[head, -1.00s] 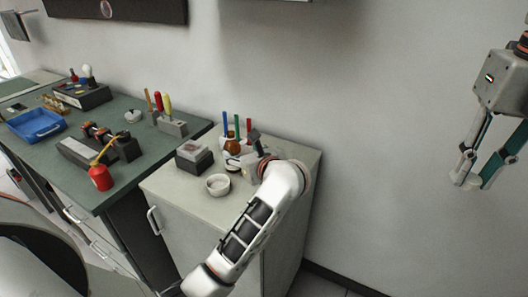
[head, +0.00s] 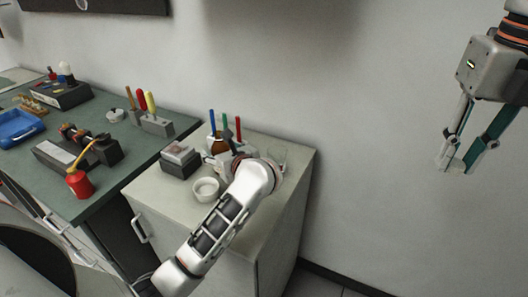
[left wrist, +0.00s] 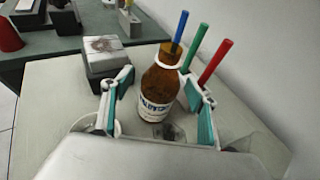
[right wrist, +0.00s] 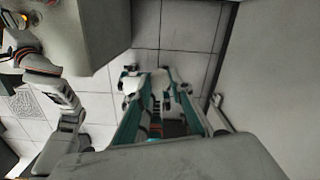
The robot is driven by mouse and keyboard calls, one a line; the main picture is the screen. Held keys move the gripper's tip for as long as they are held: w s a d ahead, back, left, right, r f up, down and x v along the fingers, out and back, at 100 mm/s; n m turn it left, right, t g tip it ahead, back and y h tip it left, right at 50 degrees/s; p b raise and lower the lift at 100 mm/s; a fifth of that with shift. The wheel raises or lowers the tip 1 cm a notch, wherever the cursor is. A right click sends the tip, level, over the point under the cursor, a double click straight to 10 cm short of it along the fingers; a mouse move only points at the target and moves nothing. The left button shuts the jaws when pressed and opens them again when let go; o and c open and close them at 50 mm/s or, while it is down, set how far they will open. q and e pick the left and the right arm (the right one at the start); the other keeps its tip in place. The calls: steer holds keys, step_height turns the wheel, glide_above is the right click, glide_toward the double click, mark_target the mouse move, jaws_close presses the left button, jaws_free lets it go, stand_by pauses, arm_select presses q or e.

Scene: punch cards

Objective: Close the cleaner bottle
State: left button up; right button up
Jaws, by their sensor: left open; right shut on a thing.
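The cleaner bottle (left wrist: 158,90), brown with a white label and a pale ring at its neck, stands upright on the cabinet top. It shows in the head view (head: 218,144), partly behind my left arm. My left gripper (head: 229,157) is open, with its fingers on either side of the bottle in the left wrist view. My right gripper (head: 456,167) is raised in front of the wall, far right of the bottle. Its jaws are shut on a small pale thing (right wrist: 157,84), too unclear to identify.
A white bowl (head: 205,188) and a dark box with a light top (head: 180,158) stand close to the bottle. Blue, green and red handles (head: 238,128) rise behind it. The green bench (head: 97,203) holds a red oil can (head: 80,184). The wall is close behind.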

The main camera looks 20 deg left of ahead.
arm_select(q)
steer(key=shift+x, duration=0.75)
steer(key=shift+s+d+r, duration=0.2)
steer(key=shift+s+d, duration=0.05)
steer(key=shift+d, duration=0.05)
steer(key=shift+w+f, duration=0.1)
steer(key=c, duration=1.4)
steer(key=shift+c, duration=0.2)
steer(key=shift+r, duration=0.2)
step_height(320, 180, up, 20)
steer(key=shift+f, duration=0.2)
steer(key=shift+r, duration=0.1)
